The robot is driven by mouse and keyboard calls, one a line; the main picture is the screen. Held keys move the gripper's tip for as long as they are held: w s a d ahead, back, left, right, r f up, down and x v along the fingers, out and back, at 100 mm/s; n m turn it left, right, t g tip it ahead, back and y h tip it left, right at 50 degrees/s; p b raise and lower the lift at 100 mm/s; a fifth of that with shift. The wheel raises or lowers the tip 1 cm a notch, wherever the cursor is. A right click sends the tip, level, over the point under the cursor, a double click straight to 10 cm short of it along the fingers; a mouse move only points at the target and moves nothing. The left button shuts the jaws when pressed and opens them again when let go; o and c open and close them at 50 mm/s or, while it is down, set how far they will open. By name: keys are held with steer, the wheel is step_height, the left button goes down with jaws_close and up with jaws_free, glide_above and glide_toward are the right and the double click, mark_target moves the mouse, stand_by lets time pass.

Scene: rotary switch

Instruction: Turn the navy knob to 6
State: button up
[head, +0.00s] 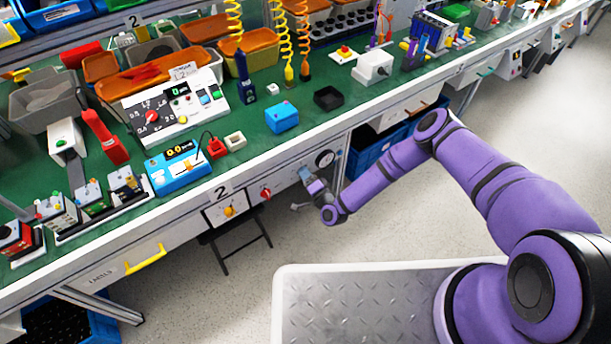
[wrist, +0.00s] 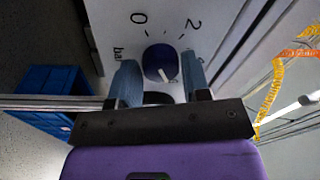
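The navy knob (wrist: 158,60) shows in the wrist view, round with a white pointer mark on its lower right part. It sits on a pale panel with printed tick marks and the numbers 0 and 2; other numbers are hidden or out of view. My gripper (head: 312,187) is at the bench's front panel in the head view, where I cannot make out the knob clearly. In the wrist view my gripper (wrist: 160,68) has one blue-grey finger on each side of the knob. The fingers look apart, and I cannot tell whether they touch it.
A blue bin (wrist: 52,95) stands under the bench.

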steer(key=shift+o, duration=1.3)
steer(key=v, duration=1)
steer(key=shift+s+d, duration=0.15)
steer(key=shift+s, duration=0.2)
